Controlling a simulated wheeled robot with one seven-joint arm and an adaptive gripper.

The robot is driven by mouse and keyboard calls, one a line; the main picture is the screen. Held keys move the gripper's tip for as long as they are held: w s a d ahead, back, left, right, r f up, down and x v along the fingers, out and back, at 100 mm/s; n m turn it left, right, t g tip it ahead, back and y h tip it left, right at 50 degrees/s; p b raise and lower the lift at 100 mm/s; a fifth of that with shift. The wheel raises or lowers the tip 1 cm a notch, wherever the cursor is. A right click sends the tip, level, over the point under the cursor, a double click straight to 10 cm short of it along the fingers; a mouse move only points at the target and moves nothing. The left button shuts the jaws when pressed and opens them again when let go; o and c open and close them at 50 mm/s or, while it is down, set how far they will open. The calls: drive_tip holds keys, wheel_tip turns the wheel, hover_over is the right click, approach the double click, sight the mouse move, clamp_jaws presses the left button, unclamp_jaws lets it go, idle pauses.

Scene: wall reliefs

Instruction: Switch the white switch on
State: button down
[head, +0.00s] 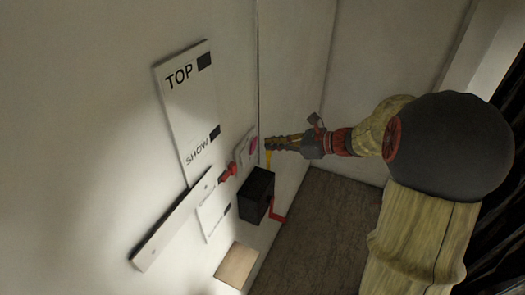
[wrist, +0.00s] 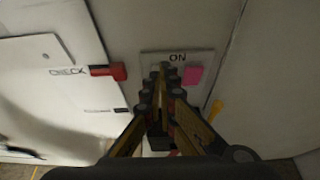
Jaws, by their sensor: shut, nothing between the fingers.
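A pale switch plate (wrist: 203,61) marked ON is on the wall in the wrist view, with a pink square on its right part. In the head view the plate (head: 242,150) is on the wall just left of my gripper (head: 270,143). My gripper (wrist: 164,72) is shut and empty, its tips in front of the plate, left of the pink square. The tips cover part of the plate, so the switch lever is hidden and its position cannot be told. I cannot tell whether the tips touch it.
A red piece (wrist: 108,71) by the word CHECK is left of the plate. A black box (head: 256,194) with a red crank (head: 279,217) is below, and a yellow piece (wrist: 215,110) is close by on the right. White panels (head: 187,110) cover the wall further left.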

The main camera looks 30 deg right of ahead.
drive_tip(key=shift+s+d+r, duration=0.6)
drive_tip(key=shift+s+r, duration=0.1)
drive_tip(key=shift+r, duration=0.1)
drive_tip(key=shift+s+d+r, duration=0.55)
drive_tip(key=shift+s+r, duration=0.15)
drive_tip(key=shift+r, duration=0.1)
drive_tip(key=shift+s, duration=0.1)
